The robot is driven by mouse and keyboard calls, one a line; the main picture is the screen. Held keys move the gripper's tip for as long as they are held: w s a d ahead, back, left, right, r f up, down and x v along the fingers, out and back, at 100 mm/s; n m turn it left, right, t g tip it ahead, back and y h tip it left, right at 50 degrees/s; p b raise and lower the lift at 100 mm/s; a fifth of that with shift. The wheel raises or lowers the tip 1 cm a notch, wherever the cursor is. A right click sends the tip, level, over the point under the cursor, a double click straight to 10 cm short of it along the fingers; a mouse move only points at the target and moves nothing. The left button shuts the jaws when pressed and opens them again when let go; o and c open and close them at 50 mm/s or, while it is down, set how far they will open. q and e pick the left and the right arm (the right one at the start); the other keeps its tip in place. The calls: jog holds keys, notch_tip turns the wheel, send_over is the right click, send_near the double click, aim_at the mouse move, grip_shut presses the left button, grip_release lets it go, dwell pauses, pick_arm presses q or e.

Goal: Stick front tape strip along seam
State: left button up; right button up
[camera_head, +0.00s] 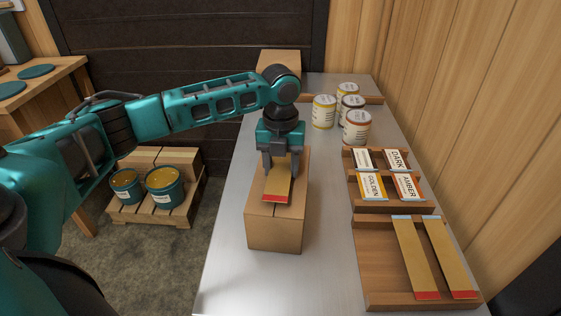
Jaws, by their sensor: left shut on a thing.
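My left gripper (281,165) points down over a cardboard box (275,233) on the metal table. It is shut on a tan tape strip (278,183) with a red end. The strip lies at the top of the box, with its red end near the front edge. The gripper hides the strip's far end, and I cannot tell how firmly the strip touches the box. A dark seam line shows on the box beside the red end. My right gripper does not show.
Two more tape strips (414,254) lie on a wooden tray (377,297) at the right. Wooden holders (413,206) carry labels such as GOLDEN and AMBER. Several cans (357,127) stand behind them. Another box (279,60) is at the back. The table's front left (235,285) is clear.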

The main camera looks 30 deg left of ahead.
aim_at(283, 170)
pick_arm(q)
jog(key=shift+s+d+f, duration=0.1)
jog(key=shift+s+f, duration=0.1)
jog(key=shift+f, duration=0.45)
jog(key=shift+s+d+f, duration=0.1)
jog(key=shift+s+f, duration=0.1)
jog(key=shift+f, duration=0.4)
jog(key=shift+s+d+f, duration=0.1)
jog(key=shift+s+f, duration=0.1)
jog(key=shift+f, duration=0.45)
dwell(0.8)
jog(key=o, duration=0.8)
jog(key=shift+c, duration=0.2)
jog(key=shift+o, duration=0.3)
jog(key=shift+w+d+r, duration=0.15)
jog(key=shift+w+r, duration=0.1)
jog(key=shift+r, duration=0.1)
jog(key=shift+w+a+r, duration=0.15)
jog(key=shift+a+r, duration=0.05)
jog(key=shift+r, duration=0.35)
jog(key=shift+w+a+r, duration=0.1)
jog(key=shift+a+r, duration=0.05)
jog(key=shift+r, duration=0.4)
jog(key=shift+w+a+r, duration=0.15)
jog(key=shift+a+r, duration=0.05)
jog(key=shift+r, duration=2.3)
jog(key=shift+d, duration=0.1)
